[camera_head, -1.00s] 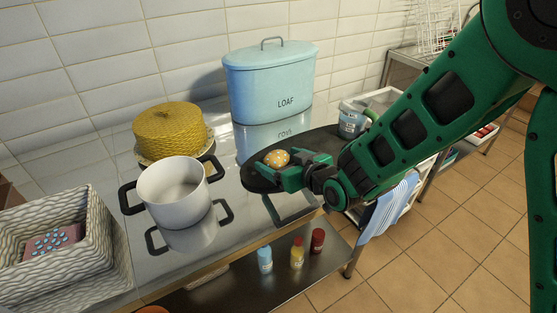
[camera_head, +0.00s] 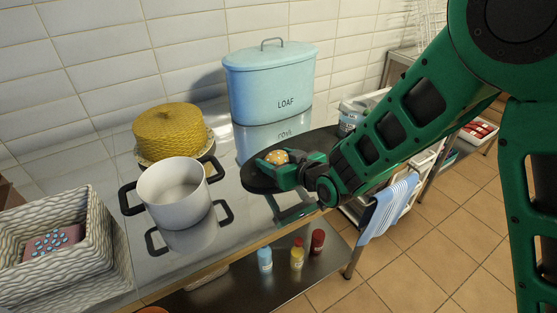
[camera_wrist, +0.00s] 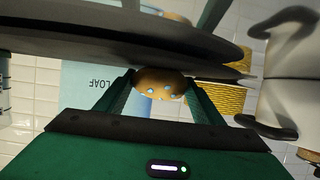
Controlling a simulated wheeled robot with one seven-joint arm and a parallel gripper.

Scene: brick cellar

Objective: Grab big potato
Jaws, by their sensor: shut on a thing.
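The big potato (camera_head: 277,157) is a brown-orange, rounded thing with pale spots, at the dark tray (camera_head: 258,178) on the metal counter. My gripper (camera_head: 283,162) is at the potato, with its green fingers on either side of it. In the wrist view the potato (camera_wrist: 160,84) sits between the two fingertips (camera_wrist: 160,90), and the fingers are shut on it. I cannot tell whether the potato touches the tray. The fingers hide part of it.
A white pot (camera_head: 174,196) with black handles stands left of the tray. A yellow woven cake-like thing (camera_head: 172,132) and a blue LOAF bin (camera_head: 268,88) stand behind. A patterned basket (camera_head: 95,245) is at the left. Bottles (camera_head: 297,254) stand on the lower shelf.

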